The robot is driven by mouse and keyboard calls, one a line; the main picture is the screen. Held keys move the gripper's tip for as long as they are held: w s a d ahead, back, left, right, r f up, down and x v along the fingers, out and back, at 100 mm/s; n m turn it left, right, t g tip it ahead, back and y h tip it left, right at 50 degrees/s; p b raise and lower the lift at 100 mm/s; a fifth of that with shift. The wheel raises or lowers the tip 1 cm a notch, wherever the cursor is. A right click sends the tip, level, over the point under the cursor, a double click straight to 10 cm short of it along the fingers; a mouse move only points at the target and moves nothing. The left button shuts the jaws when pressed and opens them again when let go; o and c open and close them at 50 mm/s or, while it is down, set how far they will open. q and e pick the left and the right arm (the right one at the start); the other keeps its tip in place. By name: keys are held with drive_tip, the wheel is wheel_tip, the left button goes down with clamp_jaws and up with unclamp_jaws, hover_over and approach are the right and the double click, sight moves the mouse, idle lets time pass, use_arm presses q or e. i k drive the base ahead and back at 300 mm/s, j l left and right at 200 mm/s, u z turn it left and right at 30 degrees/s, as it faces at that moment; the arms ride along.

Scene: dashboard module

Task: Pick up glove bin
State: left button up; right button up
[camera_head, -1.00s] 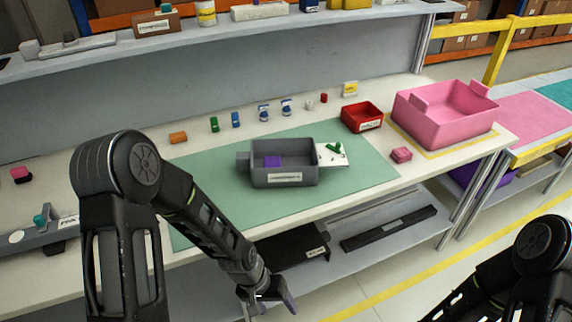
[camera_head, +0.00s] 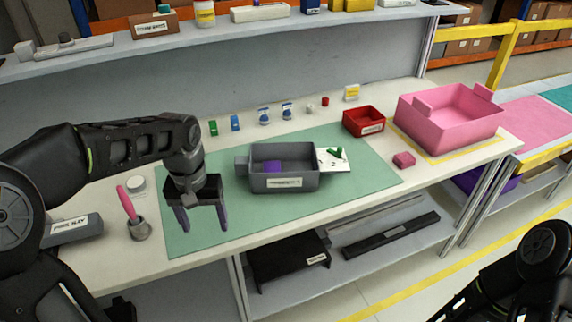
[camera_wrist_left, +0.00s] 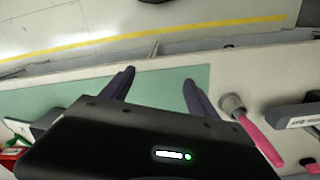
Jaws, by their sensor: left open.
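A grey bin (camera_head: 284,183) with a side handle block and a white front label sits on the green mat (camera_head: 350,189). The label is too small to read, so I cannot confirm it is the glove bin. A purple item (camera_head: 273,166) lies inside it. My left gripper (camera_head: 203,222) is open and empty, fingers pointing down over the left part of the mat, apart from the bin and to its left. Its spread fingers (camera_wrist_left: 158,80) also show in the left wrist view. My right gripper is out of view; only part of the right arm shows.
A white card (camera_head: 333,163) with a green piece adjoins the bin's right side. A red bin (camera_head: 363,122) and a large pink bin (camera_head: 447,119) stand further right. Small items line the back.

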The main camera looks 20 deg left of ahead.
sight(302, 163)
drive_tip(key=i, duration=0.9)
